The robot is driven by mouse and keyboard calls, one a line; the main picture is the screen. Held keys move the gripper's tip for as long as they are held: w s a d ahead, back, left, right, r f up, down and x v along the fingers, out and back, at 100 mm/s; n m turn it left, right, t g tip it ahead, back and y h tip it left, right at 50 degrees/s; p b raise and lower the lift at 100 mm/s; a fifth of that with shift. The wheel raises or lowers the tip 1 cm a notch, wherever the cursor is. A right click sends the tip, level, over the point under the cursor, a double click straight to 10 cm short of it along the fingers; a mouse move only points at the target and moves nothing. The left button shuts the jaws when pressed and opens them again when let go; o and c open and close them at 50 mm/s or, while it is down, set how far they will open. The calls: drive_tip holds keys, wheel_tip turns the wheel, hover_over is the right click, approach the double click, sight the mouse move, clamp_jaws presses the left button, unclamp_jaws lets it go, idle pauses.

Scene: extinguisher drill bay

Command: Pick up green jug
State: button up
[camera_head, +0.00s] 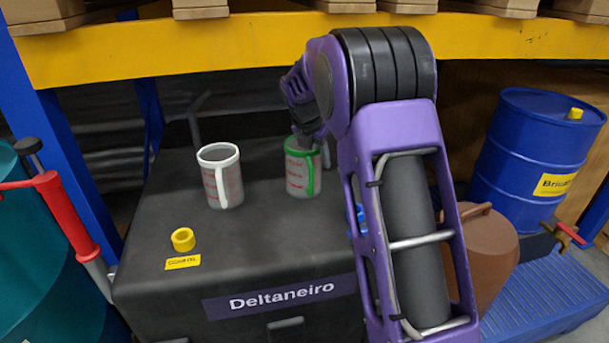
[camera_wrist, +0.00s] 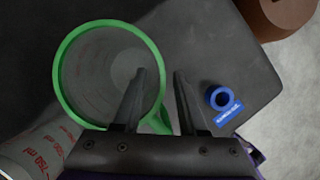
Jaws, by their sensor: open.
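The green jug (camera_head: 298,180), a clear measuring jug with a green rim, green handle and red markings, stands upright on the black cabinet top. In the wrist view its round green rim (camera_wrist: 68,52) is seen from above, and the jug looks empty. My gripper (camera_wrist: 160,78) is open and points down at the jug's handle side. One finger is over or inside the mouth and the other is outside, with rim and handle between them. In the head view my gripper (camera_head: 306,140) is at the jug's top. I cannot tell whether the fingers touch it.
A white-rimmed jug (camera_head: 228,184) stands left of the green one. A yellow ring (camera_head: 183,239) is at the cabinet's (camera_head: 250,250) front left; a blue ring (camera_wrist: 222,97) lies right of my gripper. A yellow shelf beam (camera_head: 180,55) crosses overhead. A blue drum (camera_head: 535,140) stands right.

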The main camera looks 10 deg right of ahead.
drive_tip(key=shift+x, duration=1.25)
clamp_jaws()
idle(0.4)
